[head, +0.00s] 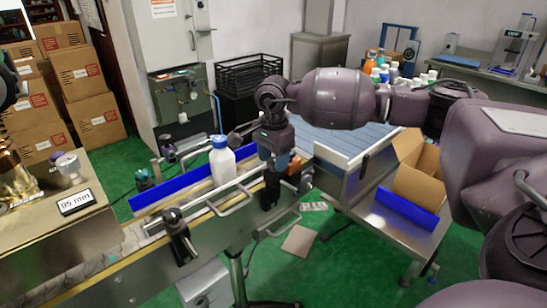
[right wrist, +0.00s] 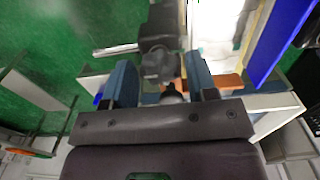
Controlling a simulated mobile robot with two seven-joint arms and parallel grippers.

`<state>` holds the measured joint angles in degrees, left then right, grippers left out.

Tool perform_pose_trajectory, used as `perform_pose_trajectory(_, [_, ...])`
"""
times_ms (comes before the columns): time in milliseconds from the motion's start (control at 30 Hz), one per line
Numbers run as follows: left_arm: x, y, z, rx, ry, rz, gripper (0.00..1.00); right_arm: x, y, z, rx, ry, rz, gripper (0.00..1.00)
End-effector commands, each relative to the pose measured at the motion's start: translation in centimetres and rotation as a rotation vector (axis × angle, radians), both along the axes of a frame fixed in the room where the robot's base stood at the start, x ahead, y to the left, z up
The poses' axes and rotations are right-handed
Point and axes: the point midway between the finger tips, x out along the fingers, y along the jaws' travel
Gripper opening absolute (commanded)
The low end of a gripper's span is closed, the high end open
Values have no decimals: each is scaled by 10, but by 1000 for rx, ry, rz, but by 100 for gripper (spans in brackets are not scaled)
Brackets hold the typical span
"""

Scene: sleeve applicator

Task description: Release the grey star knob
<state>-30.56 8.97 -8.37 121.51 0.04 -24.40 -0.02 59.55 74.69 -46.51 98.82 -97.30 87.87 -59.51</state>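My right gripper (head: 275,163) reaches down to the conveyor's near guide rail, right of the white bottle with a blue cap (head: 222,160). In the right wrist view its two blue-grey fingers (right wrist: 161,78) stand apart. A dark grey knob (right wrist: 160,64), which looks like the star knob, sits between the fingertips on a dark clamp bracket. I see no clear squeeze on it, and contact is hard to tell. In the head view the gripper hides this knob; the dark bracket (head: 270,192) shows below. My left gripper is not in view; only a dark piece shows at the left edge.
A second dark clamp with a knob (head: 175,222) stands further left on the near rail. A blue far rail (head: 170,196) runs behind the bottle. A machine with a "95 mm" display (head: 76,202) is at left. An open carton (head: 418,172) sits at right.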

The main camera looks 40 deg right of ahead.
Motion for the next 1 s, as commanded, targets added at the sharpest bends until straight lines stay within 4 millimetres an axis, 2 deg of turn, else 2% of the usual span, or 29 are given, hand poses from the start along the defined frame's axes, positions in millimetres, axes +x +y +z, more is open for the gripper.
perform_pose_trajectory(33, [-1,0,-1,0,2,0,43,0,0,0,0,0,0,60])
perform_pose_trajectory(67, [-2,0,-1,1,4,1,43,0,0,0,0,0,-1,64])
perform_pose_trajectory(333, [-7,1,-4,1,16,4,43,0,0,0,0,1,-2,64])
perform_pose_trajectory(467, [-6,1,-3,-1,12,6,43,0,0,9,-1,-1,-2,64])
perform_pose_trajectory(800, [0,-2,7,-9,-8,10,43,0,0,68,-1,-5,-1,64])
perform_pose_trajectory(1000, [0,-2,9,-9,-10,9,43,0,0,96,0,-3,-1,64])
